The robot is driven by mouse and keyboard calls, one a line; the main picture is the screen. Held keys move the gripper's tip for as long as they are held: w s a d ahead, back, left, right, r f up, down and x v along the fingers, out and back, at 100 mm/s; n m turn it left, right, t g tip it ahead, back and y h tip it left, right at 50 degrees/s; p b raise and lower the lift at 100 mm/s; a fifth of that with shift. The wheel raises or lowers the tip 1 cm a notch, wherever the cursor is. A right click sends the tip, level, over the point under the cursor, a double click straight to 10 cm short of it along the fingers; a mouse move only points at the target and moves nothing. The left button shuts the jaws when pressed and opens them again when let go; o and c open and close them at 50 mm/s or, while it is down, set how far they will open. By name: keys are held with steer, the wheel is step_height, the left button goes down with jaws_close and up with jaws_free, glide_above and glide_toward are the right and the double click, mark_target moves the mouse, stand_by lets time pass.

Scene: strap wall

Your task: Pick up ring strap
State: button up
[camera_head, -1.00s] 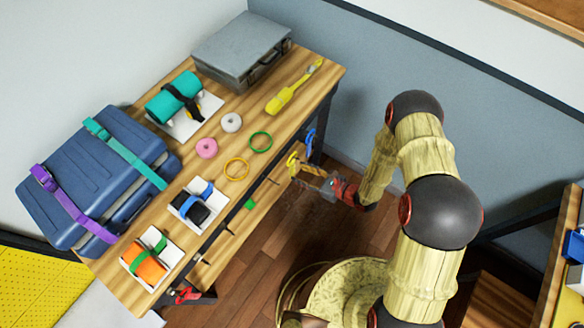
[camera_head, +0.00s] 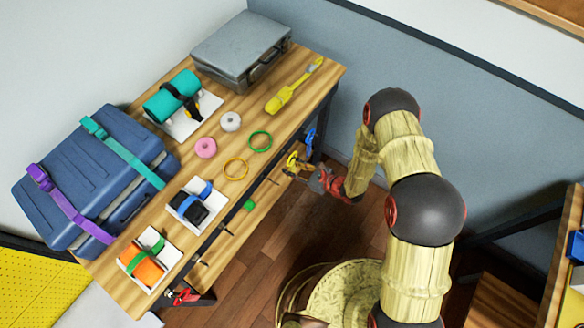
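No label marks the ring strap. A yellow strap (camera_head: 292,160) hangs at the front of the bench, by a wooden board below the tabletop. A blue strap (camera_head: 310,142) hangs just beyond it, and a green piece (camera_head: 249,205) and a red one (camera_head: 184,296) are nearer. My gripper (camera_head: 301,169) is at the yellow strap, its fingers pointing left towards it. The fingers are small and blurred, so I cannot tell whether they touch or hold the strap. A yellow ring (camera_head: 236,169) and a green ring (camera_head: 260,141) lie flat on the tabletop.
The wooden bench (camera_head: 215,120) holds a grey case (camera_head: 240,45), a strapped blue suitcase (camera_head: 85,180), a yellow strap tool (camera_head: 293,87), pink (camera_head: 205,148) and white (camera_head: 231,122) rolls, and strapped bundles on white plates. Bare floor lies in front.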

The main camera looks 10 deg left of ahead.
steer(key=c, duration=0.6)
steer(key=shift+r, duration=0.1)
jaws_close()
